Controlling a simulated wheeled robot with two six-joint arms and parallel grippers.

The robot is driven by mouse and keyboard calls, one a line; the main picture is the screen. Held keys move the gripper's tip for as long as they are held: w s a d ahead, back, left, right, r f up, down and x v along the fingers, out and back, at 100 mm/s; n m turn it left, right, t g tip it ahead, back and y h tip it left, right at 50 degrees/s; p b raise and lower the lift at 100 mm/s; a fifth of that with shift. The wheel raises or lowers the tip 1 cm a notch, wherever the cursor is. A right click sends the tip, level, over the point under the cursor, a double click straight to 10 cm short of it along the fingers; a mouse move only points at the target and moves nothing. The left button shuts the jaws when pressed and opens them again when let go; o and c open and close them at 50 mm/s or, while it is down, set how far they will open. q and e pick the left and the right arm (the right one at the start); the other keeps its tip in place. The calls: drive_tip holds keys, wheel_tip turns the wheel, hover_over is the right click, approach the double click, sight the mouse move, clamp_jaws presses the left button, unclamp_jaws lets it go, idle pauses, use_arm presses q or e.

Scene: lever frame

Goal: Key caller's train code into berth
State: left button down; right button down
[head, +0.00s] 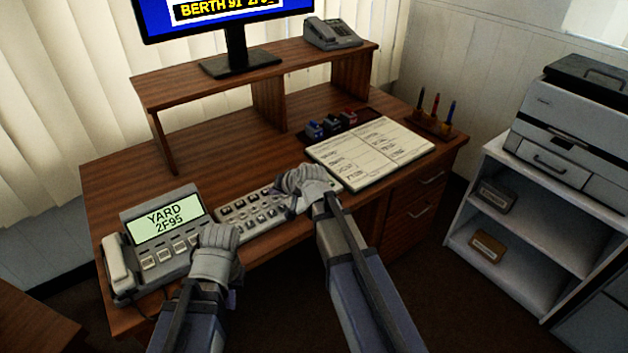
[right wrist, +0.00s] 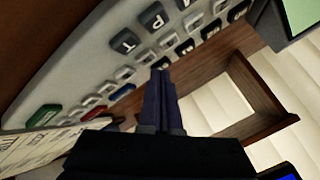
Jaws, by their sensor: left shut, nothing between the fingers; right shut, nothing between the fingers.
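The desk phone (head: 165,240) at the left front has a lit green display (head: 164,219) reading "YARD 2F95". The grey keypad (head: 245,212) lies to its right. My left gripper (head: 218,240) is shut and empty at the phone's right side, covering part of it. My right gripper (head: 303,183) is shut and empty over the keypad's right end, hiding keys there. In the right wrist view its closed fingertips (right wrist: 161,75) are over the keypad (right wrist: 110,70); contact cannot be told. The monitor (head: 225,15) shows "BERTH 91" and a partly cut-off code starting "2F".
An open logbook (head: 370,152) lies right of the keypad, with small blue and red items (head: 332,124) behind it. A pen holder (head: 437,122) stands at the right edge. A second phone (head: 332,32) sits on the raised shelf (head: 190,82). A printer (head: 570,130) stands on shelving at right.

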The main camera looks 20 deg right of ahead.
sight(277, 201)
drive_tip(key=shift+f+b, duration=0.45)
drive_tip(key=shift+f+b, duration=0.35)
idle(0.6)
drive_tip(key=shift+r, duration=0.1)
drive_tip(key=shift+r+p, duration=0.75)
drive_tip(key=shift+p, duration=0.1)
wheel_tip(277, 201, up, 5)
drive_tip(key=p, duration=0.5)
